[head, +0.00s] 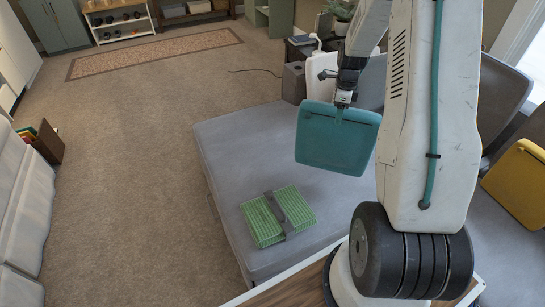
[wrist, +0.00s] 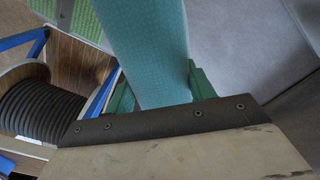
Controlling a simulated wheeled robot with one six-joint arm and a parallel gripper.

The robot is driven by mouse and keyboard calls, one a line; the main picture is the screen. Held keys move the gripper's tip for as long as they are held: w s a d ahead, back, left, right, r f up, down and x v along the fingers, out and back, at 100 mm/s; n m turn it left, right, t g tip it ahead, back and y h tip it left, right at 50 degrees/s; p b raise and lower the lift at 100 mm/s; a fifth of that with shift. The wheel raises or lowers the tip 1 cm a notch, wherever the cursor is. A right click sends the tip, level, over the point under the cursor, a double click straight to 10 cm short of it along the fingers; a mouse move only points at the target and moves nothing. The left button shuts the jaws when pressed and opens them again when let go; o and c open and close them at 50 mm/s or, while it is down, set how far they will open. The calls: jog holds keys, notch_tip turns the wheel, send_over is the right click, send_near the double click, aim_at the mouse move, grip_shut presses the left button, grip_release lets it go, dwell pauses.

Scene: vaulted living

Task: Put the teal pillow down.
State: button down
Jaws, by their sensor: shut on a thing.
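The teal pillow (head: 337,139) hangs from my gripper (head: 343,100) in the head view, above the grey couch seat (head: 228,147). My gripper is shut on the pillow's upper edge. In the wrist view the pillow (wrist: 158,50) runs up between the two green fingers of my gripper (wrist: 160,92). The pillow's far end is cut off in that view. I cannot tell how high its lower edge is above the seat.
A green striped folded cloth with a grey band (head: 278,215) lies on the seat's near part. A yellow pillow (head: 520,182) and a dark grey pillow (head: 500,92) are at the right. A white pillow (head: 320,76) is behind the teal one. The seat's left part is bare.

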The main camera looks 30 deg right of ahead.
aim_at(334, 140)
jog(key=shift+s+d+f, duration=0.15)
jog(key=shift+d+f, duration=0.05)
jog(key=shift+f, duration=0.05)
notch_tip(334, 140, down, 10)
jog(key=shift+r, duration=0.2)
jog(key=c, duration=0.5)
grip_release()
